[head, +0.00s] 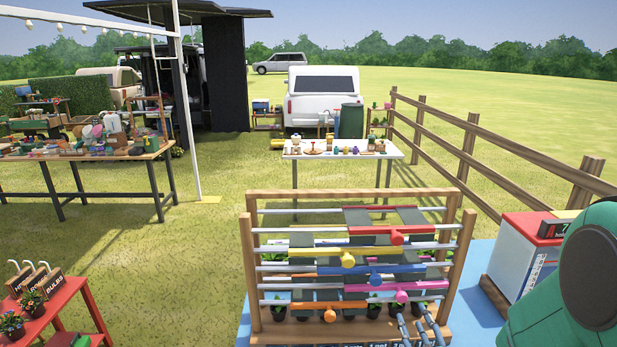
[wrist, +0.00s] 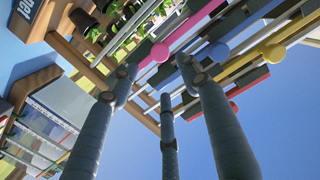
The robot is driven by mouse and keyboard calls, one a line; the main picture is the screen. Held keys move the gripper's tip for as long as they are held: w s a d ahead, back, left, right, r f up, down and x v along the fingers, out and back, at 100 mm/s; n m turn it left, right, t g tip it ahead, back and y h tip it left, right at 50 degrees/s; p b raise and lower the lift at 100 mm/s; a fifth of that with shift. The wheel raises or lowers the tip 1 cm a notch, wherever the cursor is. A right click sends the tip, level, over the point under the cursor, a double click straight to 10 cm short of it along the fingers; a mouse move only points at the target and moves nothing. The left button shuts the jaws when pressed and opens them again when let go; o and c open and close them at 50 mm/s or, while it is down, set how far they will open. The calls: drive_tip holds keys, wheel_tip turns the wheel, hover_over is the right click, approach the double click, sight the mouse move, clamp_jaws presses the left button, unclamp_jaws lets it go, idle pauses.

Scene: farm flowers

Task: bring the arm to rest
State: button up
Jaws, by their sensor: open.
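My gripper (head: 422,330) shows at the bottom of the head view, in front of the lower right part of a wooden rack (head: 247,270). In the wrist view its three grey fingers (wrist: 158,80) are spread, with nothing between them. The rack carries metal rails and coloured sliding bars with round knobs: red (head: 397,238), yellow (head: 348,258), blue (head: 376,279), pink (head: 401,296) and orange (head: 330,315). In the wrist view the pink knob (wrist: 160,52) and blue knob (wrist: 219,51) appear beyond the fingertips. I cannot tell whether any finger touches the rack.
Several potted plants (head: 278,311) stand behind the rack's lower bars. A white box with a red top (head: 522,262) stands at the right. A red table (head: 75,305) is at the lower left. A white table (head: 340,150) and a wooden fence (head: 470,140) lie beyond.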

drive_tip(key=s+a+r+g, duration=0.2)
drive_tip(key=s+r+g, duration=0.3)
drive_tip(key=r, duration=0.6)
drive_tip(key=s+a+r+g, duration=0.2)
drive_tip(key=s, duration=0.5)
drive_tip(key=s+a+r+g, duration=0.2)
drive_tip(key=s+r, duration=0.1)
drive_tip(key=s, duration=0.5)
drive_tip(key=s+a+r+g, duration=0.2)
drive_tip(key=s+a, duration=0.1)
drive_tip(key=s, duration=0.4)
drive_tip(key=shift+s+r+g, duration=0.15)
drive_tip(key=shift+r+g, duration=0.15)
drive_tip(key=shift+r, duration=0.05)
